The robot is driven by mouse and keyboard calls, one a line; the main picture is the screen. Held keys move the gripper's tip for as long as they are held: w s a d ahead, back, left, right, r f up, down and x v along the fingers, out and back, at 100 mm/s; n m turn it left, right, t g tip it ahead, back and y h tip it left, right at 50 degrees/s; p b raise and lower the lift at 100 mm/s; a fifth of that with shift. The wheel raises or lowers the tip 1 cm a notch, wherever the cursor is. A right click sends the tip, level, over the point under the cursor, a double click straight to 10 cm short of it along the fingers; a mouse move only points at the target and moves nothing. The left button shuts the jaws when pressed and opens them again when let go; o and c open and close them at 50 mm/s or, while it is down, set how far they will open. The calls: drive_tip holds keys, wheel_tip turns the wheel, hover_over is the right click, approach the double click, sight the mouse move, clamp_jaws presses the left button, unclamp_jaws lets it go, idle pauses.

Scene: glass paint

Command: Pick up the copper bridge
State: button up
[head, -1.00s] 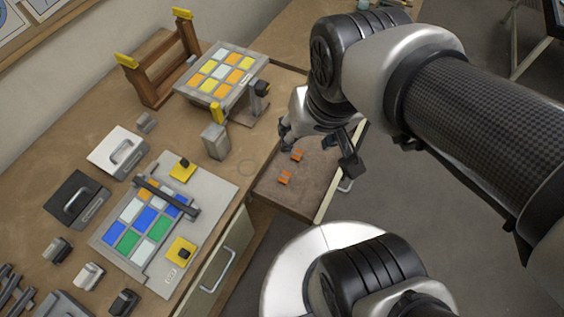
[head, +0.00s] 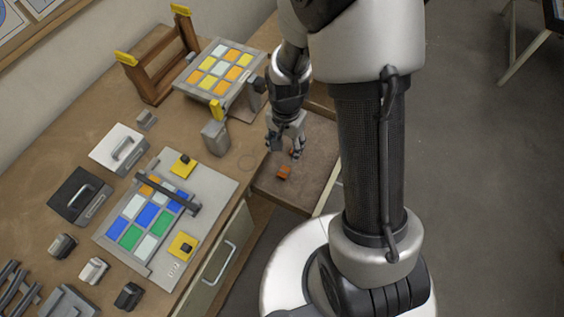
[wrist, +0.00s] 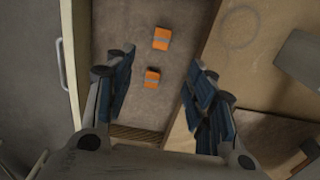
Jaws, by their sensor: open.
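Two small orange copper pieces lie apart on the floor of the open drawer. In the wrist view, one copper bridge (wrist: 152,77) lies between my fingers, and another copper piece (wrist: 161,38) lies farther up, each with a grey band across it. In the head view one copper piece (head: 284,172) shows just below my gripper (head: 286,149); the other is hidden behind the fingers. My gripper is open and empty, pointing down over the drawer. In the wrist view its fingers (wrist: 160,62) stand wide on both sides of the nearer piece, not touching it.
The open drawer (head: 318,185) has raised side walls close to the fingers. The workbench top (head: 215,185) lies to its left, with a grey block (head: 215,138), a coloured glass panel (head: 150,218) and a tilted panel rack (head: 225,72). The drawer floor around the pieces is clear.

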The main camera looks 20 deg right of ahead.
drive_tip(key=b, duration=0.3)
hover_over(284, 172)
wheel_tip(284, 172, down, 10)
drive_tip(key=shift+d+f, duration=0.1)
drive_tip(key=f+b, duration=0.1)
drive_tip(key=f, duration=0.4)
drive_tip(key=shift+a+f+b, duration=0.15)
drive_tip(key=shift+a+b, duration=0.05)
drive_tip(key=shift+b, duration=0.2)
drive_tip(key=shift+c, duration=0.4)
drive_tip(key=c, duration=1.1)
